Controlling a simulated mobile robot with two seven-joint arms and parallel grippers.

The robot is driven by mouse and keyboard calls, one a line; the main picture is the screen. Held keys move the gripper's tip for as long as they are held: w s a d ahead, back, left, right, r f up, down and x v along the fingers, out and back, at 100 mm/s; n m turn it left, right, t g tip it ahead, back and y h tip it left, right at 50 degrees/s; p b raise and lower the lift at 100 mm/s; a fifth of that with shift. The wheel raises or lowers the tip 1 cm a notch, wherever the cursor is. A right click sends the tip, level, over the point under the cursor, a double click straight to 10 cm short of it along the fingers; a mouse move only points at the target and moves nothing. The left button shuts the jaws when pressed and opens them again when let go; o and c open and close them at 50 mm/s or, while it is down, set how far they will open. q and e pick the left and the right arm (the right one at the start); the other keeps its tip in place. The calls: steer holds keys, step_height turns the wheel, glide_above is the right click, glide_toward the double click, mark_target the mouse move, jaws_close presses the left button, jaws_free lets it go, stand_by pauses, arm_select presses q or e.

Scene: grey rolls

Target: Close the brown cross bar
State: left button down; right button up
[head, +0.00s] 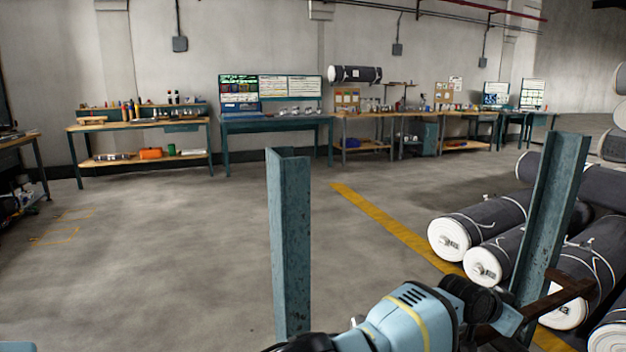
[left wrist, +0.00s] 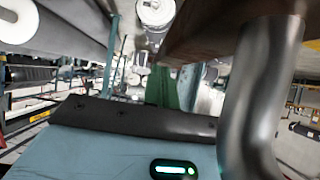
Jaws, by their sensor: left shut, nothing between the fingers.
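The brown cross bar (head: 562,298) is at the lower right of the head view, by the right blue-grey post (head: 553,200). It points away from the left post (head: 290,240), toward the rolls, so the gap between the posts is open. Its near end is partly hidden by my left arm. My left gripper (head: 510,318) is shut and empty, close to the bar's near end; I cannot tell whether they touch. In the left wrist view the brown bar (left wrist: 215,28) crosses close overhead. My right gripper is not in view.
Several dark rolls with white ends (head: 455,240) are stacked at the right, around and behind the right post. A yellow floor line (head: 385,218) runs past them. Workbenches (head: 140,125) stand along the back wall. The floor at the left and middle is clear.

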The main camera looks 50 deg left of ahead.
mark_target(485, 334)
arm_select(q)
steer(key=shift+s+f, duration=0.2)
steer(key=shift+f, duration=0.45)
steer(key=shift+s+a+r+g+p, duration=0.1)
steer(key=shift+s+r+g+p, duration=0.1)
steer(key=shift+r+g+p, duration=0.15)
steer(key=p+v, duration=0.3)
steer(key=v, duration=0.2)
steer(key=shift+a+r, duration=0.1)
steer(key=shift+r, duration=0.25)
steer(key=shift+p+v, duration=0.35)
steer(key=shift+v, duration=0.65)
